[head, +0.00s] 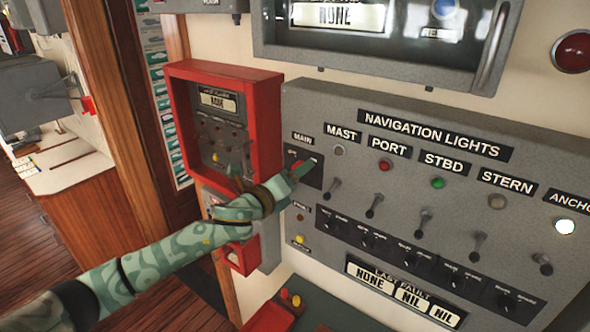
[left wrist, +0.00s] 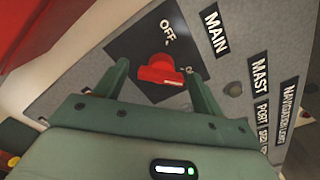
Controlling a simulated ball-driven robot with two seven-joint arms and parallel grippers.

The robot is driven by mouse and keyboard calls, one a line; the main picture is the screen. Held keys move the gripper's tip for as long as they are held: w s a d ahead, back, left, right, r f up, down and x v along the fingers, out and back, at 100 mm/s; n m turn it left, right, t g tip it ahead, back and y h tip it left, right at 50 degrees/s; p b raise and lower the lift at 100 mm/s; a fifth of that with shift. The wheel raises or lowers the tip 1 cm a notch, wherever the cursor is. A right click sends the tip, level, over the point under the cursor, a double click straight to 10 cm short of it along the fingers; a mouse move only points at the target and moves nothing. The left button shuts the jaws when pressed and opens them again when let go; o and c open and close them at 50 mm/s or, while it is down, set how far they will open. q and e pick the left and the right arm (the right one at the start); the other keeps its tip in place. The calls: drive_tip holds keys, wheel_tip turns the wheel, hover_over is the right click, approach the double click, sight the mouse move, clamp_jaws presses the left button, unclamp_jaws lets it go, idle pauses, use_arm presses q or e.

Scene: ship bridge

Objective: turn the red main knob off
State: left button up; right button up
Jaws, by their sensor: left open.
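The red main knob (left wrist: 162,72) sits on a black square plate marked OFF, beside the MAIN label (left wrist: 215,33), in the left wrist view. In the head view the MAIN plate (head: 309,162) is at the upper left of the grey navigation lights panel (head: 400,100), and my gripper hides the knob there. My left gripper (head: 300,170) is at the plate. In the left wrist view its two green fingers (left wrist: 160,80) are open, one on each side of the knob. I cannot tell whether they touch it. My right gripper is in neither view.
Lamps and toggle levers (head: 375,205) line the panel to the right of the main plate. A red-framed box (head: 270,125) stands out from the wall just left of the panel. A grey cabinet with a handle (head: 490,45) hangs above.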

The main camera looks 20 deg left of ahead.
use_arm(q)
drive_tip(key=shift+w+d, duration=0.15)
drive_tip(key=shift+w, duration=0.2)
drive_tip(key=c, duration=1)
